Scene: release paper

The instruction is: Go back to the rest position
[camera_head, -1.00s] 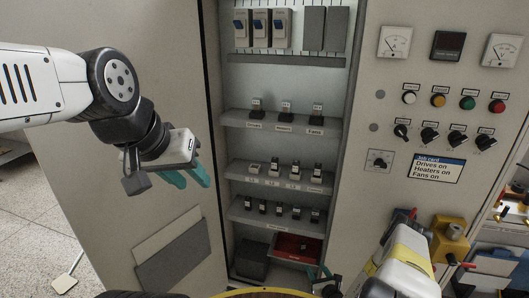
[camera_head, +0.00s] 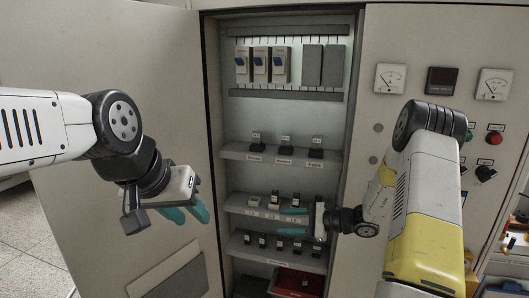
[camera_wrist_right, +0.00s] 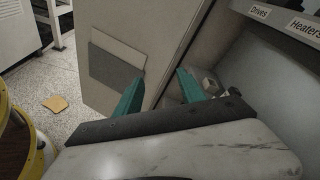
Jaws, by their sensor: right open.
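My left gripper (camera_head: 188,212) hangs at the left in front of the open cabinet door. Its teal fingers are apart, with nothing seen between them. My right gripper (camera_head: 296,219) reaches in front of the cabinet's middle shelf, by the row of small devices; I cannot tell whether it touches anything there. In the right wrist view its teal fingers (camera_wrist_right: 158,88) are spread wide and empty.
The open cabinet (camera_head: 285,110) has an upper shelf (camera_head: 265,154) and lower shelves with small devices. A red bin (camera_head: 298,281) sits at the bottom. A panel with meters (camera_head: 391,78) and buttons is at the right. A tan flat piece (camera_wrist_right: 55,103) lies on the floor.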

